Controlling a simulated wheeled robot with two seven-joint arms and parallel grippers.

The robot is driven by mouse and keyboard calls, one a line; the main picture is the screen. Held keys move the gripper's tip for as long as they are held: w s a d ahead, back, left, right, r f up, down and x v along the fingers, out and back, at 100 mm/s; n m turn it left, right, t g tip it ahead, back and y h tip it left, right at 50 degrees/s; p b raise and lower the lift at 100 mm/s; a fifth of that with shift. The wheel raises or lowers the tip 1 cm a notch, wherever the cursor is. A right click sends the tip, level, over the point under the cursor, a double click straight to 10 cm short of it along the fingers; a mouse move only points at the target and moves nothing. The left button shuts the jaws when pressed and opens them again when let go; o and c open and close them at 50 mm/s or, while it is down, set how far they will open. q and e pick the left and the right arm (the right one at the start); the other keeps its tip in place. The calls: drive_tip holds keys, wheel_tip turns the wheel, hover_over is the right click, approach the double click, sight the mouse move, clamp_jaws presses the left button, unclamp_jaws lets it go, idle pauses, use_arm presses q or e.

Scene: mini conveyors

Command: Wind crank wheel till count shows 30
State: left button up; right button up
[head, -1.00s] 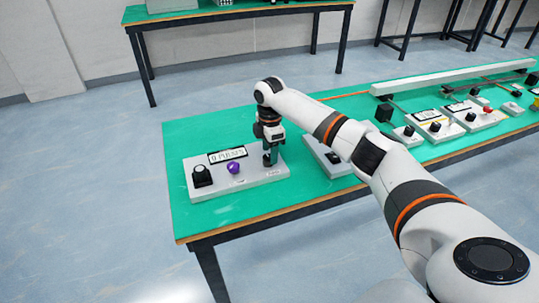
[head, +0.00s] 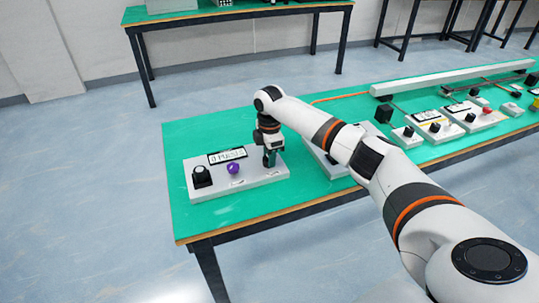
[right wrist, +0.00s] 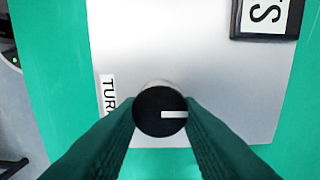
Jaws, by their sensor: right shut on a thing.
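A grey box (head: 262,184) stands at the left end of the green table, with a counter display (head: 227,155) that appears to read 0 PULSES. My right gripper (head: 270,159) points down over the box's right end. In the right wrist view, my right gripper (right wrist: 160,112) is shut on a round black knob (right wrist: 152,108) with a white mark pointing right. A partly hidden label starting with TUR (right wrist: 106,95) is beside it. No handle shows, so I cannot tell whether this is the crank wheel. My left gripper is not in view.
On the box are a purple knob (head: 233,168) and a black device (head: 202,176). Several other control boxes and a long pale conveyor (head: 450,78) stand to the right. The table edge (head: 285,218) runs close in front.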

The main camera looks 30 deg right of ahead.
drive_tip(key=shift+r+m+p, duration=0.2)
drive_tip(key=shift+m+p, duration=0.1)
drive_tip(key=shift+p, duration=0.25)
drive_tip(key=m+p, duration=0.5)
drive_tip(key=p, duration=0.2)
drive_tip(key=shift+s+a+m, duration=0.1)
drive_tip(key=shift+m, duration=0.2)
drive_tip(key=m+p, duration=0.2)
drive_tip(key=shift+m+p, duration=0.35)
drive_tip(key=shift+m, duration=0.05)
drive_tip(key=m+p, duration=0.1)
drive_tip(key=m, duration=0.1)
drive_tip(key=shift+a+m+p, duration=0.1)
drive_tip(key=shift+m+p, duration=0.3)
drive_tip(key=m+p, duration=0.1)
drive_tip(key=m, duration=0.2)
drive_tip(key=shift+m+p, duration=0.3)
drive_tip(key=shift+p, duration=0.1)
drive_tip(key=m+p, duration=0.1)
drive_tip(key=m, duration=0.2)
drive_tip(key=shift+a+f, duration=0.1)
drive_tip(key=shift+m+p, duration=0.35)
drive_tip(key=shift+m, duration=1.05)
